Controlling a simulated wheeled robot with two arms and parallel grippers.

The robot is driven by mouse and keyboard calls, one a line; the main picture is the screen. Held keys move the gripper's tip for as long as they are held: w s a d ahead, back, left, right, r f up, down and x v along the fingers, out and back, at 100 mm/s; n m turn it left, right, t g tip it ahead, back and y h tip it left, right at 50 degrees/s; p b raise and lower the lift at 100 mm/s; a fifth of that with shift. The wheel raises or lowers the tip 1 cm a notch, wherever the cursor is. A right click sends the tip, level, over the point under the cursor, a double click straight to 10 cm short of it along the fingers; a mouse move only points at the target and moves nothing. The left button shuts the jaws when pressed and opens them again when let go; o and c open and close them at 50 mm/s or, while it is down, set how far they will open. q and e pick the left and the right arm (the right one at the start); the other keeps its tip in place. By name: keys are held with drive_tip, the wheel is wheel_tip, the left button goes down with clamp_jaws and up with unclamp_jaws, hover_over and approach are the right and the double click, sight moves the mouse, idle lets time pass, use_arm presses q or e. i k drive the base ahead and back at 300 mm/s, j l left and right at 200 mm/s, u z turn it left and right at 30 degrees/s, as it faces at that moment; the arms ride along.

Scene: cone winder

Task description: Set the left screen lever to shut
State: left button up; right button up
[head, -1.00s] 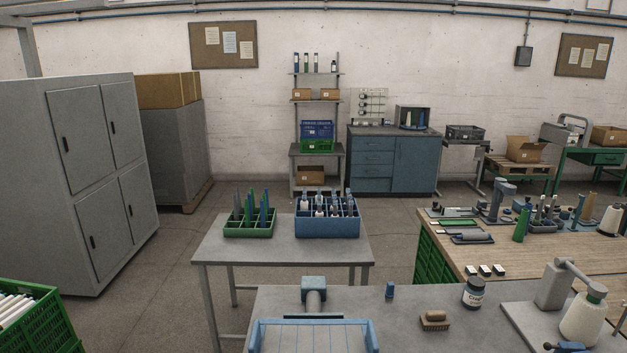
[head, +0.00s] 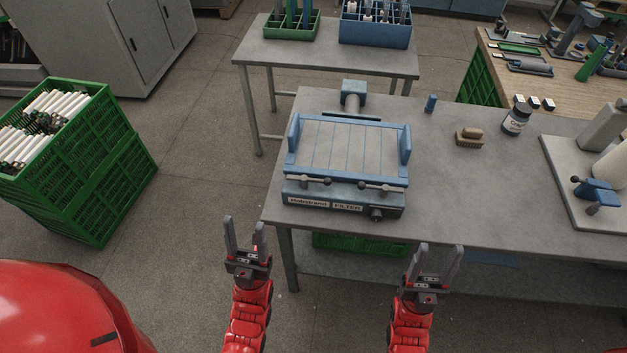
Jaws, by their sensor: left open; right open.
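The blue filter unit (head: 345,209) stands on the grey table, with a pale slatted screen panel in a blue frame on top. The left screen lever (head: 308,181) is a dark-knobbed bar on the front edge, lying roughly crosswise. A similar right lever (head: 381,187) sits beside it. My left gripper (head: 245,236) is open and empty, in front of the table's left end, to the left of and nearer than the left lever. My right gripper (head: 438,263) is open and empty in front of the table edge, right of the filter unit. Neither touches anything.
On the grey table (head: 480,195) are a brush (head: 469,137), a dark jar (head: 516,119) and a small blue piece (head: 431,103). A green crate (head: 88,184) of white tubes stands on the floor at left.

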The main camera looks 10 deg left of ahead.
sight(304, 179)
drive_tip(key=k+l, duration=0.1)
drive_tip(key=l, duration=1.2)
drive_tip(key=j, duration=0.45)
drive_tip(key=i+u, duration=0.05)
